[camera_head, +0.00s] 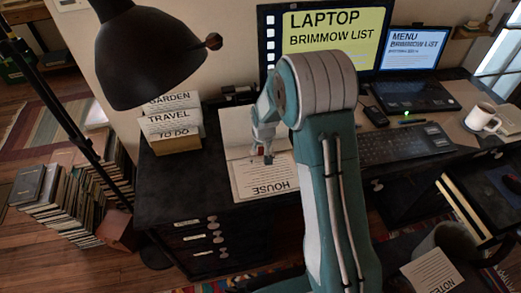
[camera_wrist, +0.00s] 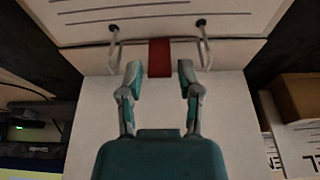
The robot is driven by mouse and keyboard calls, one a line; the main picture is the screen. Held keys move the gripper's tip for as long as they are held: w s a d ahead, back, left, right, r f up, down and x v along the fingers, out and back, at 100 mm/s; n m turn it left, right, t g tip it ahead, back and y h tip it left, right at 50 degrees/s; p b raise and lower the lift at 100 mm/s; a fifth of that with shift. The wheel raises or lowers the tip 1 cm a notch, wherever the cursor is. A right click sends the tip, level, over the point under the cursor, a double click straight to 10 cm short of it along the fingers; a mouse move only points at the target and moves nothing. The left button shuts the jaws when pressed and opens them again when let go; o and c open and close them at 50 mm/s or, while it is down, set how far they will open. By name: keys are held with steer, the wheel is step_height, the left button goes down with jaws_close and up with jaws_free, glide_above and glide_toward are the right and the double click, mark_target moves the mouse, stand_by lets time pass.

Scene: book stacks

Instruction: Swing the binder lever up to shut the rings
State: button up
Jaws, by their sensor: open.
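An open binder (camera_head: 236,125) lies on the dark desk, with a printed page reading HOUSE (camera_head: 266,180) on its near half. In the wrist view a lined page (camera_wrist: 160,18) fills the top, and two pale metal rings (camera_wrist: 116,52) (camera_wrist: 206,48) rise at its punched holes. The red lever (camera_wrist: 159,56) sits midway between the rings, on the binder's spine. My gripper (camera_wrist: 160,72) is open, one finger on each side of the lever's near end, with visible gaps. Contact and depth are unclear. In the head view my gripper (camera_head: 265,157) is small, above the binder's middle.
A box of cards labelled GARDEN, TRAVEL and TO DO (camera_head: 172,128) stands left of the binder. A keyboard (camera_head: 407,144), laptop (camera_head: 412,85) and mug (camera_head: 482,116) are on the right. A black lamp (camera_head: 147,57) hangs at the upper left.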

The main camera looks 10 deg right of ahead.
steer(key=v, duration=0.9)
steer(key=shift+r, duration=0.1)
steer(key=s+r, duration=0.6)
steer(key=r, duration=0.3)
steer(key=s+r+t, duration=0.1)
steer(key=s+r, duration=0.4)
steer(key=s, duration=0.6)
steer(key=s+r+t, duration=0.1)
steer(key=s+r, duration=0.4)
steer(key=s, duration=0.7)
steer(key=shift+s+r+t, duration=0.15)
steer(key=shift+s+t, duration=0.15)
steer(key=shift+s, duration=0.05)
steer(key=shift+c, duration=0.3)
